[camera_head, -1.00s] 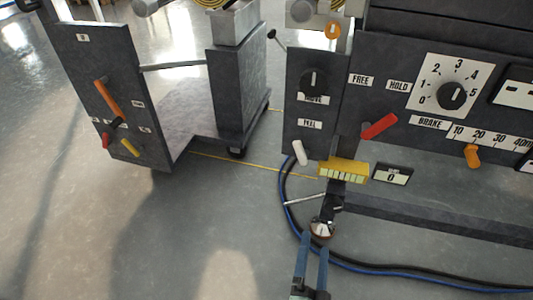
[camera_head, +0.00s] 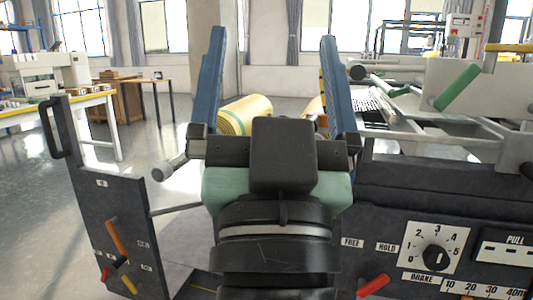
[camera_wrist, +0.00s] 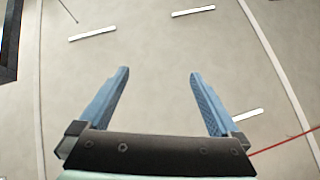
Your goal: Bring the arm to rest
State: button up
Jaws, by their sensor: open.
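My gripper (camera_head: 270,85) stands large in the middle of the head view, its two blue fingers pointing up and wide apart. It is open, with nothing between the fingers. In the wrist view my gripper (camera_wrist: 158,88) is also open and empty, facing a pale surface with several white strips. My wrist and gripper body hide the middle of the machine area in the head view.
A dark control panel (camera_head: 385,228) with a numbered dial (camera_head: 436,257) and a red lever (camera_head: 373,285) is at lower right. A dark cart (camera_head: 118,225) with an orange lever (camera_head: 116,238) stands at left. A yellow roll (camera_head: 245,112) lies behind my gripper. Open floor (camera_head: 170,130) shows at left.

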jog(key=s+r+n+t, duration=0.1)
jog(key=s+r, duration=0.4)
jog(key=r, duration=0.1)
notch_tip(320, 180, up, 36)
jog(key=w+p, duration=0.1)
jog(key=p, duration=3.7)
jog(key=shift+a+r, duration=0.15)
jog(key=shift+a, duration=0.2)
jog(key=shift+o, duration=0.2)
